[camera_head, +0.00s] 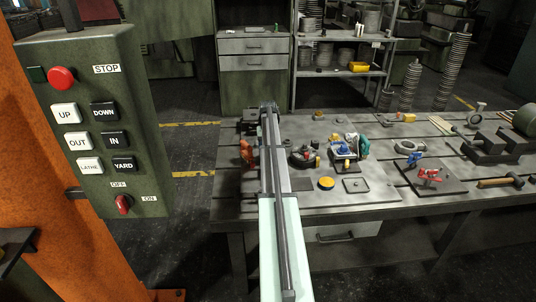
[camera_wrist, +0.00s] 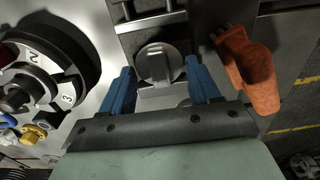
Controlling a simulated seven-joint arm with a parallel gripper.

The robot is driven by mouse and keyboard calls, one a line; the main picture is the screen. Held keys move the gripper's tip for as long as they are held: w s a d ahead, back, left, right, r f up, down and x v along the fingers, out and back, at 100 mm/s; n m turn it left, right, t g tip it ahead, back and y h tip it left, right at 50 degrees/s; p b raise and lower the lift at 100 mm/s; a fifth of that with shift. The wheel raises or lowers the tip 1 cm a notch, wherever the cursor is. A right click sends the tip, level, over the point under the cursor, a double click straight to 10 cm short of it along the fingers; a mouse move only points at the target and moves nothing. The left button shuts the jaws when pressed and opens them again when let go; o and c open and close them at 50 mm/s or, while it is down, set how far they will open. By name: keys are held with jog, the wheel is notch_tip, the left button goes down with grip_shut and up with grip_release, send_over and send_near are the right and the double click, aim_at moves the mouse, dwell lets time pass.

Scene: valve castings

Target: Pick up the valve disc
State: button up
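In the wrist view, a grey round piece with a raised bar across its face, which looks like the valve disc (camera_wrist: 157,63), lies just beyond and between my fingertips. My gripper (camera_wrist: 160,70) has two blue fingers spread apart, one on each side of the disc, with gaps visible between them and it. Whether the fingertips reach down to its height I cannot tell. In the head view my arm runs over the bench's left part and hides both the disc and the gripper's fingers.
An orange-red part (camera_wrist: 250,72) stands close to the right finger in the wrist view. A black ring with a numbered dial (camera_wrist: 42,80) is on the left. The bench (camera_head: 375,195) also holds a yellow disc (camera_head: 326,183), a red clamp (camera_head: 428,174) and a hammer (camera_head: 500,182).

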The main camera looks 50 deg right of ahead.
jog(key=c, duration=0.8)
